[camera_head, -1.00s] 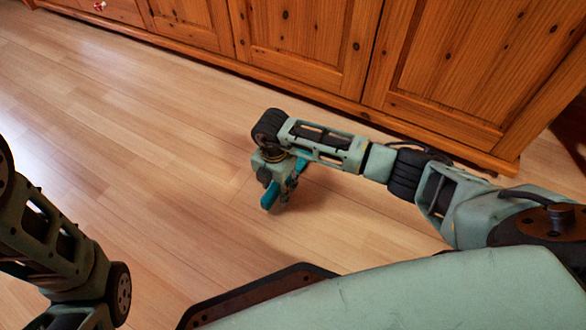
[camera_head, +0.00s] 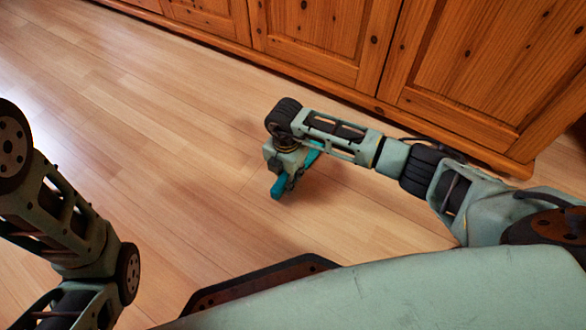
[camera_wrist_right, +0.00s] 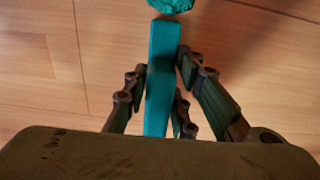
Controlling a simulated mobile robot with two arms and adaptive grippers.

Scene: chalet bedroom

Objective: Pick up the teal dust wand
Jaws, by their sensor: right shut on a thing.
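The teal dust wand (camera_head: 278,187) is in my right gripper (camera_head: 284,181), low over the wooden floor in the head view. In the right wrist view the wand's flat teal handle (camera_wrist_right: 162,75) runs lengthwise between the fingers of my right gripper (camera_wrist_right: 164,68), which is shut on it. A rounded, rough teal end (camera_wrist_right: 171,4) shows at the top edge there, partly cut off. Whether the wand touches the floor is unclear. Of my left arm only links show at the left edge; its gripper is out of view.
A knotty pine cabinet (camera_head: 320,45) runs along the back and right, beyond my right arm. The light wooden floor (camera_head: 130,110) is clear to the left of my right gripper.

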